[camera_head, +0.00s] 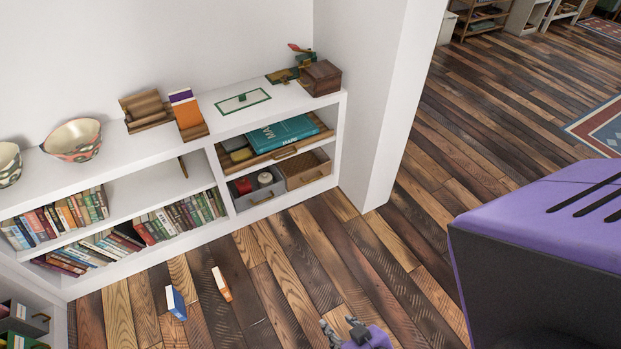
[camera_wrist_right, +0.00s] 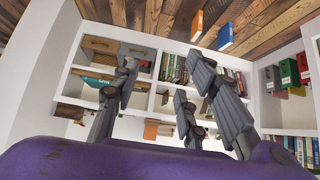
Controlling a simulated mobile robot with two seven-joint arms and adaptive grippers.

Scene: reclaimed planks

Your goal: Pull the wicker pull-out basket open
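The wicker pull-out basket (camera_head: 307,168) is a brown box with a handle on its front. It sits in the lower right compartment of the white shelf unit, beside a grey bin (camera_head: 256,190), and looks pushed in. In the right wrist view, which is upside down, the basket (camera_wrist_right: 99,46) shows at upper left. My right gripper (camera_head: 341,329) is at the bottom of the head view, above the floor and well apart from the basket. Its grey fingers (camera_wrist_right: 163,66) are spread with nothing between them. My left gripper is not in view.
A wooden tray (camera_head: 318,134) with a teal book sits just above the basket. A white wall end (camera_head: 381,150) stands to its right. The floor before the basket is clear.

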